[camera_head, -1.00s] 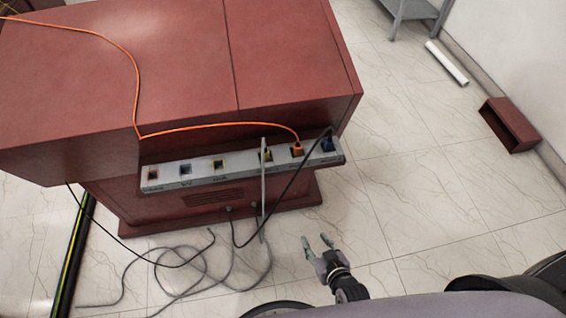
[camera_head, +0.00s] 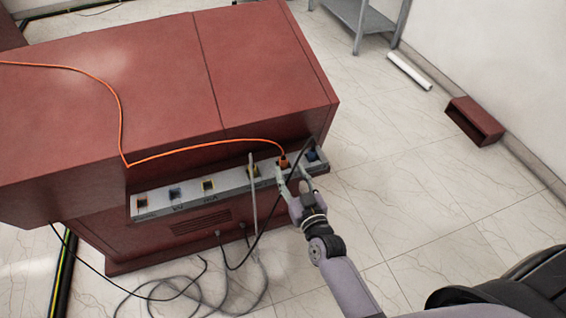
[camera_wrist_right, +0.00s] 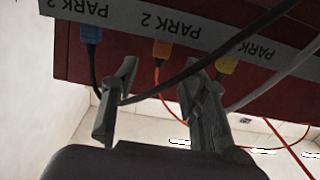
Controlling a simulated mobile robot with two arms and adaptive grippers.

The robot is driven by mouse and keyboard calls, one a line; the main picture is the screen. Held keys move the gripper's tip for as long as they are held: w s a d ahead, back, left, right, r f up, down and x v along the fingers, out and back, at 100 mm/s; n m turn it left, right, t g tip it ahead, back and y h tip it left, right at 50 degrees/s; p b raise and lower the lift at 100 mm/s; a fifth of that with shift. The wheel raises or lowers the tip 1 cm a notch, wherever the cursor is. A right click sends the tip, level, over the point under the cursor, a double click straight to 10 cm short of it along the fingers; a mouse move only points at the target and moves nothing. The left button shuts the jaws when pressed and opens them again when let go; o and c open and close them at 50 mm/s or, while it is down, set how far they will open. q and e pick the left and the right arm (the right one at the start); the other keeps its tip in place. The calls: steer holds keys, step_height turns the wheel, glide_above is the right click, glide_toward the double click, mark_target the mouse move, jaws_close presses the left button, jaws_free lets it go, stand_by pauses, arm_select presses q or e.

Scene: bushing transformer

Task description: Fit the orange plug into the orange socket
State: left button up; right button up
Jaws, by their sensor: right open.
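The orange plug (camera_head: 283,162) sits in a parking slot on the right part of the grey strip, with its orange cable running up over the red cabinet. It also shows in the right wrist view (camera_wrist_right: 162,48), beyond the fingers. My right gripper (camera_head: 291,177) is open just in front of the strip, close below the plug. In the wrist view its fingers (camera_wrist_right: 158,82) are spread with the orange plug between their lines and nothing gripped. The orange socket (camera_head: 142,201), leftmost on the strip, looks empty. My left gripper is out of view.
A blue plug (camera_wrist_right: 91,33) and a yellow plug (camera_wrist_right: 227,66) flank the orange one. A black cable (camera_wrist_right: 165,88) crosses the finger area. Loose cables (camera_head: 190,290) lie on the floor.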

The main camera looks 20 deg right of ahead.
mark_target(285, 162)
steer(key=w, duration=0.7)
steer(key=shift+a+f, duration=0.15)
steer(key=shift+f, duration=0.15)
steer(key=shift+s, duration=0.1)
steer(key=shift+c, duration=0.3)
jaws_close()
